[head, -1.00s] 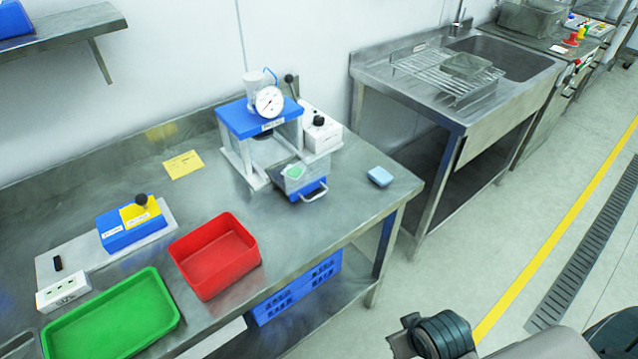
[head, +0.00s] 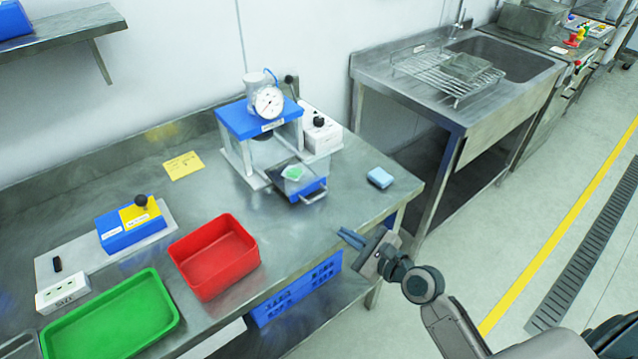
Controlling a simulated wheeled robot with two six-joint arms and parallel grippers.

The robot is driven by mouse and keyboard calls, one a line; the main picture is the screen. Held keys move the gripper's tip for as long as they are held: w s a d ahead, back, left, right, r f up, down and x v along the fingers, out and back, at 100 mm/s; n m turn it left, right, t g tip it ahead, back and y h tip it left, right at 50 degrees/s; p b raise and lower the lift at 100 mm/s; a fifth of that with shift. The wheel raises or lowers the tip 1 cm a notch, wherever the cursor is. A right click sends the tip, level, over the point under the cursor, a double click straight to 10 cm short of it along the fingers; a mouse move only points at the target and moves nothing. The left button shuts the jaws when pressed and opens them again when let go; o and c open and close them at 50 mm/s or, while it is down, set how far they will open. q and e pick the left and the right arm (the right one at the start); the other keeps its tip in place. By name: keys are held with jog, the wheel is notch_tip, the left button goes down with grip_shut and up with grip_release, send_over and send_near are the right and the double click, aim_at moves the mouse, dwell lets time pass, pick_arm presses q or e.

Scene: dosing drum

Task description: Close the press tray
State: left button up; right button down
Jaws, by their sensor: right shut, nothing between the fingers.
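The press (head: 258,122) has a blue top and a round gauge and stands on the steel bench. Its tray (head: 305,185) is blue-fronted with a metal handle and sticks out toward the bench's front edge, holding a small pale green piece (head: 293,173). My right gripper (head: 346,236) is at the bench's front edge, in front and to the right of the tray handle, apart from it. It is shut and empty. My left gripper is not in view.
A light blue sponge (head: 380,178) lies right of the press. A red bin (head: 214,257), a green tray (head: 112,318) and a blue-and-yellow device (head: 132,225) stand at the left. A white control box (head: 322,135) is beside the press. The bench between tray and sponge is clear.

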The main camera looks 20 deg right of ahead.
jog(key=w+d+r+m+t+h, duration=0.1)
jog(key=w+d+r+m+t, duration=0.15)
jog(key=m, duration=0.35)
jog(key=p, duration=0.2)
send_near(311, 177)
jog(key=shift+m, duration=0.3)
jog(key=x, duration=0.7)
jog(key=shift+d, duration=0.1)
jog(key=shift+w+b, duration=0.25)
jog(key=shift+b, duration=0.05)
jog(key=b+x, duration=0.1)
jog(key=x, duration=0.6)
jog(key=b+x, duration=0.1)
jog(key=x, duration=0.6)
jog(key=shift+w+a+f+b, duration=0.3)
jog(key=shift+b, duration=0.1)
jog(key=shift+w+a, duration=0.1)
jog(key=shift+w, duration=0.15)
jog(key=shift+r, duration=0.35)
